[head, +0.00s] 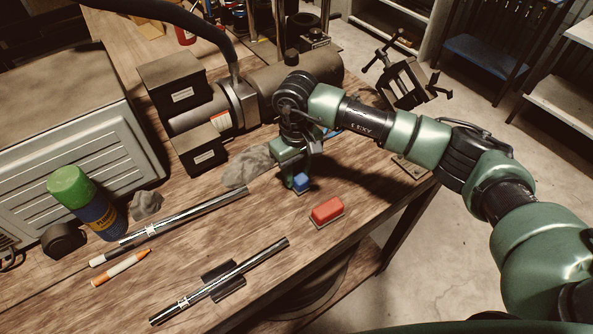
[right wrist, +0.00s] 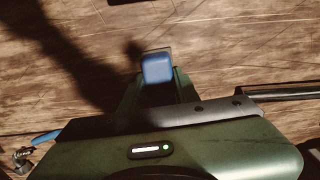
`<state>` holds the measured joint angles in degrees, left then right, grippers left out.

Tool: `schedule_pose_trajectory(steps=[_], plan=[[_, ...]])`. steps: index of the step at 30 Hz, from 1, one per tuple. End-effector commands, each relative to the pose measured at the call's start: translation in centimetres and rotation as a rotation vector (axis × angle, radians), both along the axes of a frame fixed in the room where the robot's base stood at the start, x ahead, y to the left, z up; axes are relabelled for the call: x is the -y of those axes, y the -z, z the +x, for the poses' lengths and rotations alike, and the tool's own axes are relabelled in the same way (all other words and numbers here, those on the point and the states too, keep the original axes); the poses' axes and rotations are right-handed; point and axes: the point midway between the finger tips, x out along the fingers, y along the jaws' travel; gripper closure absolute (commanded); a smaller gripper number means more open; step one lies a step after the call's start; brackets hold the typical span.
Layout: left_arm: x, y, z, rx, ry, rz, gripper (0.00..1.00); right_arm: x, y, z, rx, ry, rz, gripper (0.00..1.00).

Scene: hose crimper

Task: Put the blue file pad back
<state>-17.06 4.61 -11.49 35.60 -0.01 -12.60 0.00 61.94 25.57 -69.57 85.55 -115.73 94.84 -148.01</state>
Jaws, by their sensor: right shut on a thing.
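The blue file pad (head: 302,181) is a small blue block held between the fingers of my right gripper (head: 297,184), low over the wooden workbench. In the right wrist view the pad (right wrist: 157,69) shows its blue face between the two green fingertips (right wrist: 157,84). My right gripper is shut on it. I cannot tell whether the pad touches the bench. A red pad (head: 327,208) on a thin grey base lies on the bench, just right of and nearer than the blue one. My left gripper is not in view.
A chrome rod (head: 187,213) and another on a dark rest (head: 223,281) lie to the left. A grey rag (head: 249,166) lies behind the gripper, near the dark machine (head: 205,113). A green-capped can (head: 94,205) stands left. The bench front edge is close to the red pad.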

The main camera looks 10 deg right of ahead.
Motion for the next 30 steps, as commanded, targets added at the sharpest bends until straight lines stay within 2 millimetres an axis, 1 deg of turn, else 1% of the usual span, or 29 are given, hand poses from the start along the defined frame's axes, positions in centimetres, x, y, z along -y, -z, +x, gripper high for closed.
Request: schedule_pose_trajectory(steps=[6, 7, 8, 9, 18, 22, 23, 26, 30], plan=[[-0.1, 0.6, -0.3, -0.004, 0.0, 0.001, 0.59, 0.0, 0.4, 0.0, 0.001, 0.0, 0.0, 1.0], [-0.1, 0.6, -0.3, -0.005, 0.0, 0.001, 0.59, 0.0, 0.4, 0.0, 0.0, 0.0, 0.0, 0.67], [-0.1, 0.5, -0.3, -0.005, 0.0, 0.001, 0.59, 0.0, 0.3, 0.0, 0.0, 0.001, 0.0, 0.58], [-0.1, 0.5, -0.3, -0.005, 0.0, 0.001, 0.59, 0.0, 0.3, 0.0, 0.0, 0.001, 0.0, 0.48], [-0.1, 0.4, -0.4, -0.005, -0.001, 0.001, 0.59, 0.0, 0.2, 0.0, -0.001, 0.001, 0.0, 0.48], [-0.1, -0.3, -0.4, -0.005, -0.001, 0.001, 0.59, 0.0, -0.3, 0.0, -0.001, 0.001, 0.001, 0.48], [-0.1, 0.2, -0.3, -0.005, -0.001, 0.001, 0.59, 0.0, -0.4, 0.1, 0.002, 0.001, 0.001, 0.48], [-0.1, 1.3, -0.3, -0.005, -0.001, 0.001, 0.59, 0.0, -1.8, 0.2, 0.006, 0.0, 0.001, 0.48], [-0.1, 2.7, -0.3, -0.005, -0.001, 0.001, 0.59, 0.0, -4.9, 0.2, 0.008, 0.001, 0.001, 0.48]])
